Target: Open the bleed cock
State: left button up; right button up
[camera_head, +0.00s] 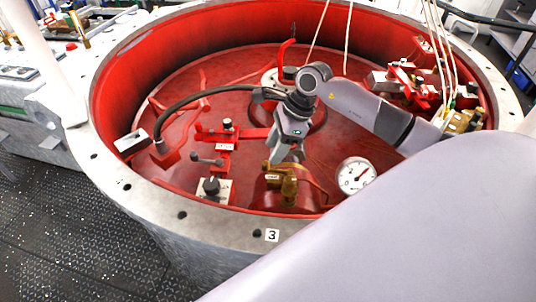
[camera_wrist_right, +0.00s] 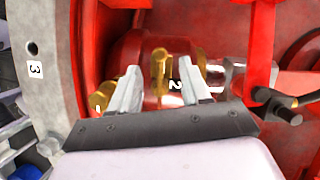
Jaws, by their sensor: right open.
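A brass cock (camera_head: 289,188), which looks like the bleed cock, sits on a red rounded body near the front wall of the red well. Its brass lever (camera_wrist_right: 160,65) shows upright in the right wrist view, beside a label marked 2. My right gripper (camera_head: 287,155) reaches down from the right, just behind and above the brass fitting. In the wrist view the right gripper (camera_wrist_right: 160,78) is open, its two fingers apart on either side of the lever's line. I cannot tell whether they touch it. My left gripper is not in view.
A pressure gauge (camera_head: 356,175) stands right of the brass cock. The pale flange rim (camera_head: 235,222) bounds the well, and ropes hang at the right.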

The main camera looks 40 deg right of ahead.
aim_at(266, 162)
jog(key=x, duration=0.5)
jog(key=shift+p, duration=0.3)
jog(key=shift+c, duration=0.3)
grip_shut()
